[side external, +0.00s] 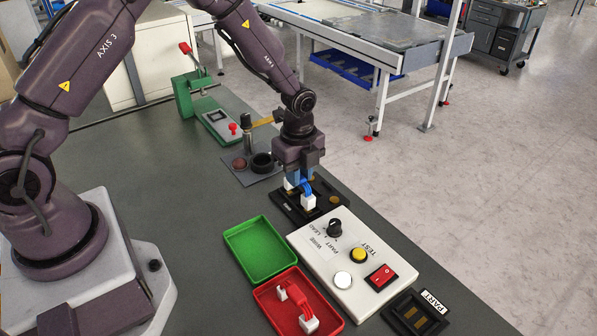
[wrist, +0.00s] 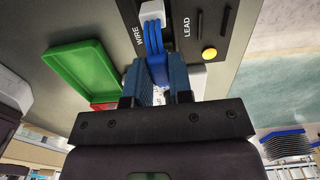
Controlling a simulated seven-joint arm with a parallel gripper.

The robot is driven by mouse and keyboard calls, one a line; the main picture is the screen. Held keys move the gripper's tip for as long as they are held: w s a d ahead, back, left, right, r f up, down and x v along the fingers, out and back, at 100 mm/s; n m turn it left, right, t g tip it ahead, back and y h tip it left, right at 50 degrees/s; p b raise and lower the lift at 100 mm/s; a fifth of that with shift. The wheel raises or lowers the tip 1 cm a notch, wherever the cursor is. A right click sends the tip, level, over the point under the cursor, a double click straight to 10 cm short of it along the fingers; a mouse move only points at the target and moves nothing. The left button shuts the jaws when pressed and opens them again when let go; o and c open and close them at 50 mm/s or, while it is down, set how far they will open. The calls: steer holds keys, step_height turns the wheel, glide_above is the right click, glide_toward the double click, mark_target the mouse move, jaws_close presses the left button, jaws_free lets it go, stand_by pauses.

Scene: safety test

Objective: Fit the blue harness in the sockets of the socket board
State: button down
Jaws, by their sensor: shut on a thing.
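The blue harness (side external: 304,185) has blue wires between white end connectors. My gripper (side external: 299,172) is shut on its wires, pointing down over the black socket board (side external: 335,201). In the side view one white connector (side external: 309,202) is at the board's near part, and the other shows partly behind it. In the wrist view the harness (wrist: 156,62) runs between my blue finger pads (wrist: 158,84) to a white connector (wrist: 152,12) by the WIRE label. I cannot tell whether either connector is seated in a socket. The dark slots by LEAD (wrist: 198,25) look empty.
A white test box (side external: 345,262) with a dial, buttons and a red switch stands close in front of the board. A green tray (side external: 261,250) is empty. A red tray (side external: 268,297) holds a red harness (side external: 298,304). A black PART fixture (side external: 408,318) is at the near right.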

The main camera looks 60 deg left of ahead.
steer(key=shift+f, duration=0.7)
stand_by(0.3)
steer(key=c, duration=0.5)
jaws_free()
steer(key=shift+c, duration=0.2)
steer(key=shift+r, duration=0.1)
steer(key=shift+r, duration=3.45)
